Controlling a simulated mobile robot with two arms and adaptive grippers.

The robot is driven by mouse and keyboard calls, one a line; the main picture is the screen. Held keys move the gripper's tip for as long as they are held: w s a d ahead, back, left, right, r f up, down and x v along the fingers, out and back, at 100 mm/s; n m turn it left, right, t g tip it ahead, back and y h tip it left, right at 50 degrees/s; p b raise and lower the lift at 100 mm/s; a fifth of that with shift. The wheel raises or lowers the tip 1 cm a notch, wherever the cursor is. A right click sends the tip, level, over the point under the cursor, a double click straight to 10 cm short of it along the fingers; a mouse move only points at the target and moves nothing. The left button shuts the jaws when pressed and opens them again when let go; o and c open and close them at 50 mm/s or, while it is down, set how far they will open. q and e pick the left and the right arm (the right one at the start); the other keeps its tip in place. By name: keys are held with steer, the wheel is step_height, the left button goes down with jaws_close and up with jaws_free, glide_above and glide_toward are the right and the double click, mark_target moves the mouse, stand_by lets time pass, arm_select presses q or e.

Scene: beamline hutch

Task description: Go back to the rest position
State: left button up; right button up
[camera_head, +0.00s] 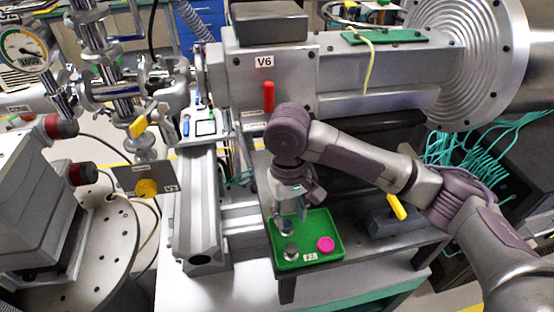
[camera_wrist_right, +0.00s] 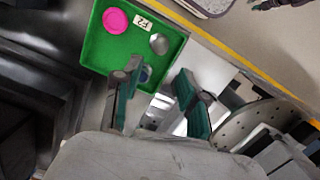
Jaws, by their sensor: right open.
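My right gripper (camera_head: 292,221) is open and hangs over the left part of a small green tray (camera_head: 311,224). In the right wrist view its two fingers (camera_wrist_right: 156,88) stand apart. A small grey metal piece (camera_head: 286,229) sits close by the fingertips; in the wrist view it shows beside one finger (camera_wrist_right: 145,73), and I cannot tell whether they touch. A second metal piece (camera_head: 290,252) and a pink round piece (camera_head: 325,245) lie in the tray, clear of the fingers. My left gripper is not in view.
A big grey housing marked V6 (camera_head: 265,62) with a red handle (camera_head: 268,97) stands behind my arm. A yellow-handled grey block (camera_head: 385,222) is right of the tray. A round plate with holes (camera_head: 105,245) and gauge pipework (camera_head: 22,48) crowd the left.

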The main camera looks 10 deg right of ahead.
steer(key=s+a+f+n+t+y, duration=0.2)
steer(key=s+a+f+y, duration=0.3)
steer(key=s+a+f, duration=0.25)
steer(key=s+d+f+m+t+h, duration=0.1)
steer(key=s+d+f+h, duration=0.1)
steer(key=s+d+f, duration=0.5)
steer(key=s+d+m+t+h, duration=0.2)
steer(key=s+d, duration=0.2)
steer(key=d, duration=0.8)
step_height(320, 180, down, 24)
steer(key=s+g, duration=0.1)
steer(key=s+d+f+g, duration=0.1)
steer(key=s+d+f, duration=0.1)
steer(key=s+f, duration=1.5)
steer(key=shift+f+n+g+h, duration=0.2)
steer(key=shift+n+g+h, duration=0.1)
steer(key=shift+n, duration=0.1)
